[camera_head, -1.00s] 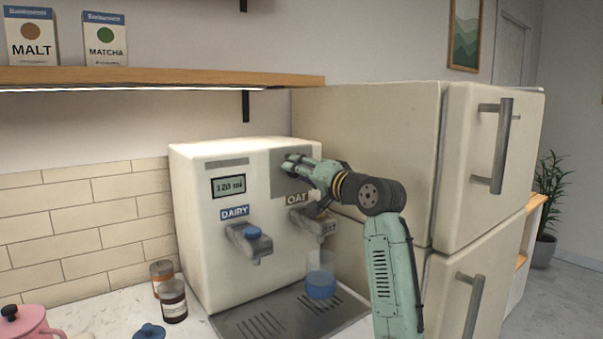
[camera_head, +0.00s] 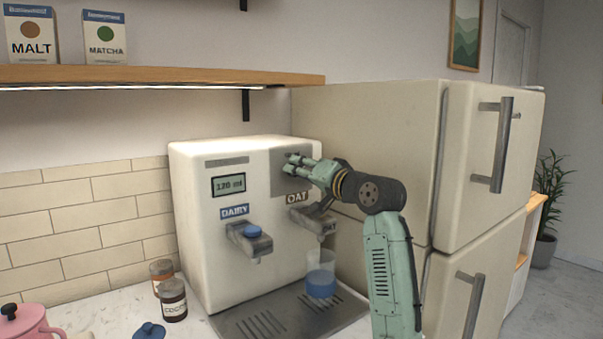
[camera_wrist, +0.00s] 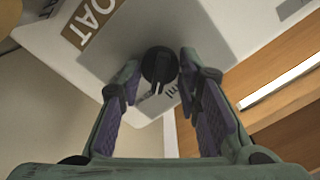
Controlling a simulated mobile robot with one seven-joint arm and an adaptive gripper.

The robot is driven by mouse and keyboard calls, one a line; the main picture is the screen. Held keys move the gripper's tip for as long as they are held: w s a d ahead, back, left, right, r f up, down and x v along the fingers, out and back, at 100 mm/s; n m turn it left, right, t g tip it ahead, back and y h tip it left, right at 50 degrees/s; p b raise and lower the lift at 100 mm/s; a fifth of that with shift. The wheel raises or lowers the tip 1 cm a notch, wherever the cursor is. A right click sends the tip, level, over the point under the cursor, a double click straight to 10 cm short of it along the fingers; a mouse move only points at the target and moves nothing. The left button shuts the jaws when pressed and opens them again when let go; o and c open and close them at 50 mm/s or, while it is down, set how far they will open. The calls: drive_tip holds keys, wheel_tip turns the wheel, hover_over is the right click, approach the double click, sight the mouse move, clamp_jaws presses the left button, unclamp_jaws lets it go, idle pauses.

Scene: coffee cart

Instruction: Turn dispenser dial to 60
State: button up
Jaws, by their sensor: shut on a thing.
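The dispenser (camera_head: 235,278) is a cream machine with a display (camera_head: 228,185) that appears to read 120 ml. The black dial (camera_wrist: 157,65) shows in the wrist view on a grey panel near the OAT label (camera_wrist: 92,17); in the head view my gripper hides it. My gripper (camera_head: 292,166) reaches the upper right of the dispenser front. In the wrist view its two purple-padded fingers (camera_wrist: 158,78) stand either side of the dial, shut on it. The dial's scale is mostly hidden.
Two spouts, the DAIRY one (camera_head: 249,241) and the OAT one (camera_head: 315,221), project below my gripper. A cup of blue liquid (camera_head: 320,277) stands on the drip tray (camera_head: 240,325). The fridge (camera_head: 375,140) is close on the right, a shelf (camera_head: 160,77) above left.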

drive_tip(key=n+b, duration=0.1)
drive_tip(key=n, duration=0.4)
drive_tip(key=n+b, duration=0.1)
drive_tip(key=n, duration=0.4)
drive_tip(key=shift+n, duration=0.3)
idle(0.4)
drive_tip(key=o, duration=1.1)
drive_tip(key=shift+o, duration=0.2)
drive_tip(key=v, duration=1.2)
drive_tip(key=shift+s, duration=0.1)
